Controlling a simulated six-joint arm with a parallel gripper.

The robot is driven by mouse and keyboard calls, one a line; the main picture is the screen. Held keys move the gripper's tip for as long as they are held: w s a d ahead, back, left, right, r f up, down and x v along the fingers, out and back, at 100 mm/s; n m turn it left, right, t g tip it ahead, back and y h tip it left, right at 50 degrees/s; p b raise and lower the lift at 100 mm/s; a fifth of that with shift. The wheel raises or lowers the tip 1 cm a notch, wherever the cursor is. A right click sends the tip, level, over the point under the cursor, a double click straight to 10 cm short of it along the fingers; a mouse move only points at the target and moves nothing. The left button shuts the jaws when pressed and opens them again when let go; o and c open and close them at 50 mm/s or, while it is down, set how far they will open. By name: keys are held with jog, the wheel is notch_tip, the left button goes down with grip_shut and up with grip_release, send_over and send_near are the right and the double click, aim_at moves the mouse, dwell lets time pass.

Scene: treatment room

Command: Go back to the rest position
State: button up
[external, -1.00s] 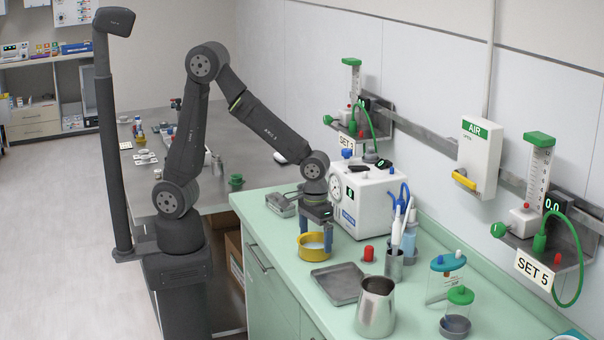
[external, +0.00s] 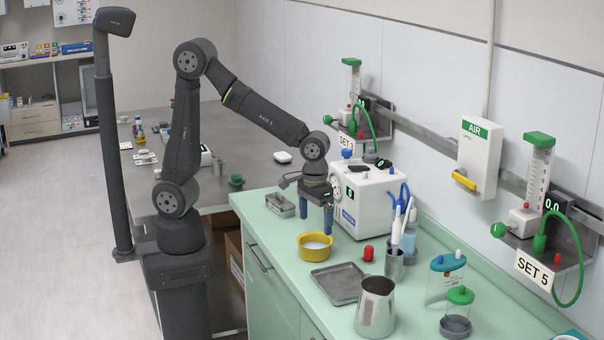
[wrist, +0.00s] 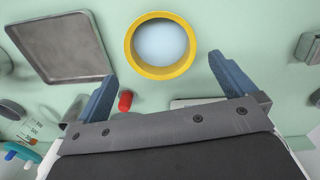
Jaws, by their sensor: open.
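My gripper (external: 316,219) is open and empty, its two blue fingers pointing down above the green counter (external: 285,258). A yellow ring-shaped dish (external: 315,247) with a pale inside stands on the counter just below and in front of the fingers. In the wrist view the yellow dish (wrist: 160,72) lies beyond the open fingertips (wrist: 167,82), apart from them. My arm reaches over from its base on the left, with the elbow high.
A white machine (external: 365,205) stands close to the right of my gripper. A metal tray (external: 338,284), a red cap (external: 368,253), a steel jug (external: 376,308) and a holder with tools (external: 394,265) stand on the counter. A grey table (external: 250,150) is behind.

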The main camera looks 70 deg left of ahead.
notch_tip(320, 180, down, 9)
jog(key=shift+r, duration=0.15)
jog(key=r, duration=0.5)
jog(key=shift+s+d, duration=0.2)
jog(key=s+d+r, duration=0.5)
jog(key=s+r, duration=0.2)
jog(key=s, duration=0.4)
jog(key=w+d+r+m, duration=0.2)
jog(key=w+r+m, duration=0.25)
jog(key=w, duration=0.45)
jog(key=w+d+r+m, duration=0.3)
jog(key=w+r+m, duration=0.15)
jog(key=w, duration=0.45)
jog(key=w+a+r+n, duration=0.1)
jog(key=w+a+r, duration=0.2)
jog(key=w+a, duration=0.4)
jog(key=shift+w+a+n, duration=0.2)
jog(key=shift+a+n, duration=0.1)
jog(key=shift+a, duration=0.95)
